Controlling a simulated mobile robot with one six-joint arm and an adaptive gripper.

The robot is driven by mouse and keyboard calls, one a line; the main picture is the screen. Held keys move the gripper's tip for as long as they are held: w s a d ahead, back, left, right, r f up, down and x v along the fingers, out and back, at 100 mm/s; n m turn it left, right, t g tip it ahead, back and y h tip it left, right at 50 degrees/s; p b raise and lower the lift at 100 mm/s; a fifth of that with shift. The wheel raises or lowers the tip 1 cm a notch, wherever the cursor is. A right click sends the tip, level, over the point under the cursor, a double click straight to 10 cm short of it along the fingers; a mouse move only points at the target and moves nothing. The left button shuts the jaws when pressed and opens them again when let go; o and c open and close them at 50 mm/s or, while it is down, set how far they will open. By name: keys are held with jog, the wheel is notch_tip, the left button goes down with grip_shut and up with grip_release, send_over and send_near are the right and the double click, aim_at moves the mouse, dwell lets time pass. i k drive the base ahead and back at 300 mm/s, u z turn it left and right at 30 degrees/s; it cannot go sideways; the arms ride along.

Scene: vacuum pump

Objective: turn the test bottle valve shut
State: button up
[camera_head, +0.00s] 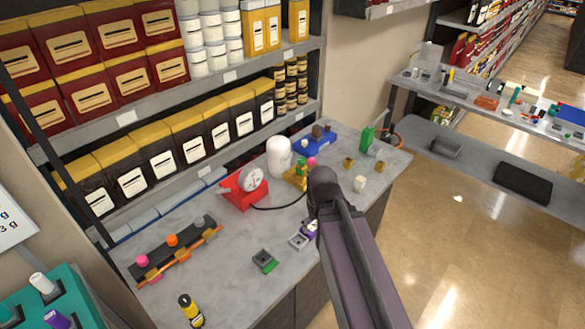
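A white bottle (279,157) stands upright on the grey counter in the head view. In front of it, a yellow piece (297,177) carries a small green part (301,167). I cannot tell for certain which part is the test bottle valve or how it is turned. A red pump-like unit with a round white dial (250,179) stands left of the bottle, and a dark hose (275,208) runs from it toward my arm. My arm crosses the counter from the lower right and ends near the yellow piece. My gripper's fingers do not show.
A black rack with coloured knobs (175,254) lies on the left of the counter. A green-and-grey block (264,261), a yellow-black bottle (190,311) and a white cup (360,183) stand nearby. Stocked shelves (160,115) rise behind. Bare counter (225,280) shows at front left.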

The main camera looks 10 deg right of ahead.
aim_at(312, 162)
jog(key=k, duration=1.35)
jog(key=z, duration=0.4)
jog(key=i, duration=1.9)
jog(key=u, duration=0.45)
